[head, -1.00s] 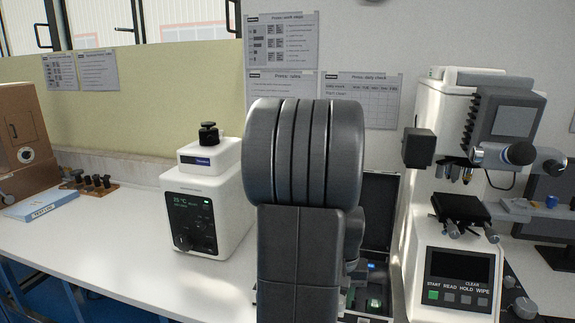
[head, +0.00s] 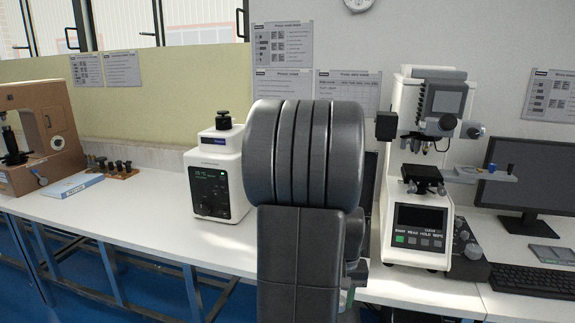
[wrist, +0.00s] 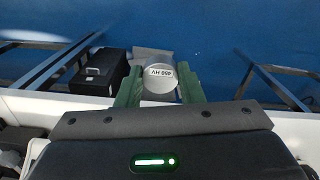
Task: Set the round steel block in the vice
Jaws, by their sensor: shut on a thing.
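The round steel block (wrist: 160,76), marked "450 HV", sits between the green fingers of my gripper (wrist: 157,84) in the wrist view. My gripper is shut on it and holds it over blue floor, off the front of the bench. The hardness tester (head: 408,195) stands on the bench right of my arm. A dark stage or vice (head: 422,176) sits under its objectives; I cannot make out the jaws at this size.
A white instrument with a display (head: 217,170) stands left of my arm. A brown tester (head: 38,135) and a blue book (head: 66,187) are further left. A monitor (head: 520,185) and keyboard (head: 535,279) are at the right. A black box (wrist: 100,72) shows in the wrist view.

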